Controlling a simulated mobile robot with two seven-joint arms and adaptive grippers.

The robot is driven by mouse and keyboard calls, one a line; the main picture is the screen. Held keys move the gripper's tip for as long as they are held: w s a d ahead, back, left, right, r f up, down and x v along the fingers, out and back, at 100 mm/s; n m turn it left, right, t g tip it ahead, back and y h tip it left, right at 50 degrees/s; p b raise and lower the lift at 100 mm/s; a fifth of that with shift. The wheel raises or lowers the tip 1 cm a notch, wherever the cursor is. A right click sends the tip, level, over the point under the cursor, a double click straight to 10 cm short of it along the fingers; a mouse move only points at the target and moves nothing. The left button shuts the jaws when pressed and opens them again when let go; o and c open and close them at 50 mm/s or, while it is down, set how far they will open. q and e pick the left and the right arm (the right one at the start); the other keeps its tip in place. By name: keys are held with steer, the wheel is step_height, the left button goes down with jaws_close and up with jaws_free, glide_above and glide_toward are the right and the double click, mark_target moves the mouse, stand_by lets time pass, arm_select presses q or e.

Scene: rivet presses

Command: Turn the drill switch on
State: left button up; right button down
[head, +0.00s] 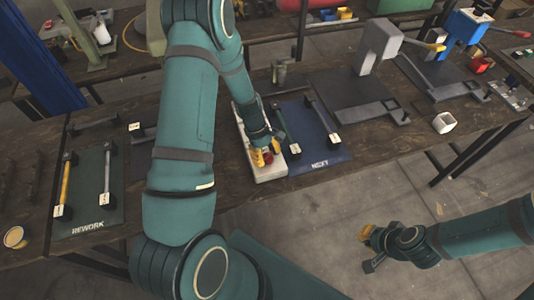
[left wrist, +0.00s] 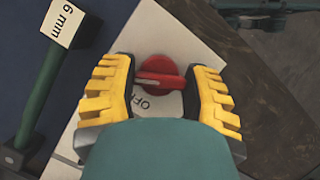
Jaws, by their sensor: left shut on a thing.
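The drill switch is a red rotary knob (left wrist: 160,80) on a pale panel (left wrist: 165,42) in the left wrist view. In the head view the red knob (head: 268,158) is small, near the front end of the pale panel (head: 270,174). My left gripper (head: 264,156) is down over it, its yellow fingers on both sides of the knob and shut on it. My right gripper (head: 371,246) hangs in front of the bench, over the floor; its jaw state is unclear.
A blue "NEXT" mat (head: 322,160) with dark-handled bars lies right of the panel. A green "REWORK" mat (head: 88,215) with bars lies at left. Open floor lies in front.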

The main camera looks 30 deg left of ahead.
arm_select(q)
steer(key=shift+m, duration=0.7)
steer(key=shift+g, duration=0.4)
steer(key=o, duration=1.2)
steer(key=v, duration=1.2)
steer(key=shift+s+d, duration=0.1)
steer(key=shift+s, duration=0.1)
